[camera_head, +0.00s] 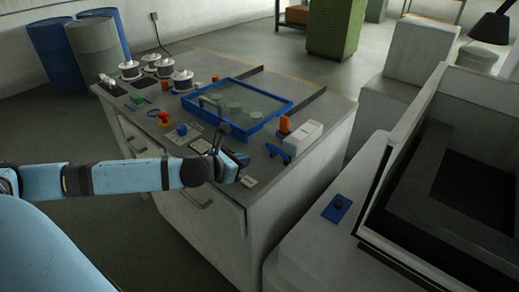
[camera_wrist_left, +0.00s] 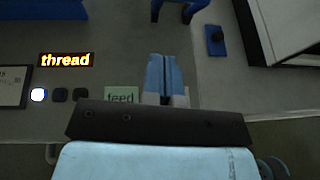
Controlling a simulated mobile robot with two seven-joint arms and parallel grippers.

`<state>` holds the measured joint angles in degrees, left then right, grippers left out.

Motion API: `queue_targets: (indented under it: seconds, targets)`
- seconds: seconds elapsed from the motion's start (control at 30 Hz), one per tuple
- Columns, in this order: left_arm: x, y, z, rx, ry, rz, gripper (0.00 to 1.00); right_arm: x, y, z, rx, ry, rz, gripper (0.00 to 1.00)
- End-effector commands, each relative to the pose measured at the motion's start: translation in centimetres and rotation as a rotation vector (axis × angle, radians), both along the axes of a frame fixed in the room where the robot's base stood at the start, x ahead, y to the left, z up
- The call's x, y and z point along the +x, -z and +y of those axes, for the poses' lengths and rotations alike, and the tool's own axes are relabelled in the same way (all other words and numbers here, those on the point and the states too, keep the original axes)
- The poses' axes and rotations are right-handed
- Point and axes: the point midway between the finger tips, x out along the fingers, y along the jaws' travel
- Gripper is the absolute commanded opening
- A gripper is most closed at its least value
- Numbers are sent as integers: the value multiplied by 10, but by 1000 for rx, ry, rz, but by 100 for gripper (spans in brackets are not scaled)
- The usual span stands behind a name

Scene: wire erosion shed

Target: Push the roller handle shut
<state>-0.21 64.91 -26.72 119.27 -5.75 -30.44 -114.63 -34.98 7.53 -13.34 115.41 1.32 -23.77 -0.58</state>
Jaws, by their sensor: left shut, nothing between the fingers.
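My left gripper (camera_head: 238,160) is shut and empty above the front right of the grey machine top. In the left wrist view its blue fingers (camera_wrist_left: 163,75) are together. A blue forked part (camera_head: 281,152) stands on the machine top just right of the gripper, apart from it. It also shows at the top edge of the left wrist view (camera_wrist_left: 180,8), cut off. Behind it are an orange grip (camera_head: 284,124) and a white box (camera_head: 304,136). I cannot tell for sure which of these is the roller handle, or how far open it is. My right gripper is out of view.
A blue-framed tray (camera_head: 290,104) lies behind the gripper. A lit "thread" display (camera_wrist_left: 65,60) and a "feed" label (camera_wrist_left: 121,95) are left of the fingers. A grey machine with a small blue switch plate (camera_head: 337,208) stands across a gap to the right.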

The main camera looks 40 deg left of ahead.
Motion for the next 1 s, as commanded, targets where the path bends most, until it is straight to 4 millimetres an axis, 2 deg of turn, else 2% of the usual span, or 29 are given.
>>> queue_targets:
  seconds: [0.17,0.4,0.6,1.0]
  targets:
    - [32,11,-7,-6,0,-3,0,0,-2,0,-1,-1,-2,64]
    - [59,-2,-12,-1,1,-2,0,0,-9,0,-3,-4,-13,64]
    - [65,-4,-13,1,1,0,0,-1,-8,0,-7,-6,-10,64]
    - [64,-6,-13,1,2,7,0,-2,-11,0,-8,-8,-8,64]
